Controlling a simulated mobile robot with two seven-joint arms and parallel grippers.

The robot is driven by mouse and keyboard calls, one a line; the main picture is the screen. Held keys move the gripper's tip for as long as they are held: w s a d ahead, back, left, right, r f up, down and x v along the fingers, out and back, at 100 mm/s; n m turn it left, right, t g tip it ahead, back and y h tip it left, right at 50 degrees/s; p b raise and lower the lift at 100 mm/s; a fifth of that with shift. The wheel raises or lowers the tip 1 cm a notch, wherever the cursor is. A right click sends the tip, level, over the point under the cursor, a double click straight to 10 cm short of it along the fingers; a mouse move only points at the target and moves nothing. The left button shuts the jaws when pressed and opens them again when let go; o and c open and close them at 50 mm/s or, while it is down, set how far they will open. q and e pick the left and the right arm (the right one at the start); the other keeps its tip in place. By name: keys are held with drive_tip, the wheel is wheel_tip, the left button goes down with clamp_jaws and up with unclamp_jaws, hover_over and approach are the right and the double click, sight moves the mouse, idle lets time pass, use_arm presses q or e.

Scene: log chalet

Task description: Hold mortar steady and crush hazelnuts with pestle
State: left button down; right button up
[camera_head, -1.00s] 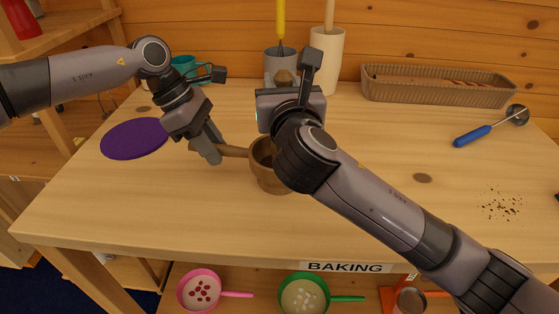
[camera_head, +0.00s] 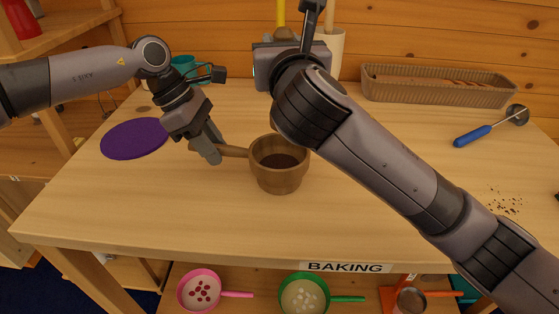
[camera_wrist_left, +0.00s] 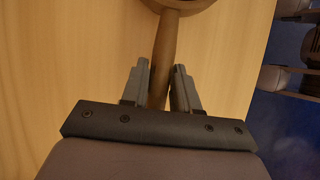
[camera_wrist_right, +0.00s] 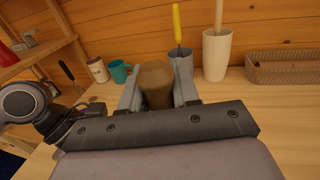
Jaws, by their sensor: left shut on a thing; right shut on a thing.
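The brown mortar (camera_head: 279,181) stands upright on the table, with dark brown matter in its bowl. My left gripper (camera_head: 212,150) is shut on the mortar's side handle (camera_head: 233,151); in the left wrist view the handle (camera_wrist_left: 163,60) runs between its fingers. My right gripper (camera_wrist_right: 157,76) is shut on the brown pestle (camera_wrist_right: 155,88), whose rounded end shows between the fingers in the right wrist view. It is up and behind the mortar, clear of the bowl. In the head view, my right wrist hides the fingers and most of the pestle.
A purple disc (camera_head: 135,138) lies at left. A teal mug (camera_wrist_right: 119,72), grey cup (camera_wrist_right: 182,66) and cream vase (camera_wrist_right: 216,55) stand behind. A long basket (camera_head: 437,88) is at the back right. A blue-handled scoop (camera_head: 473,136) and dark crumbs (camera_head: 505,203) lie at right.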

idle(0.4)
use_arm(q)
drive_tip(key=c, duration=0.8)
unclamp_jaws()
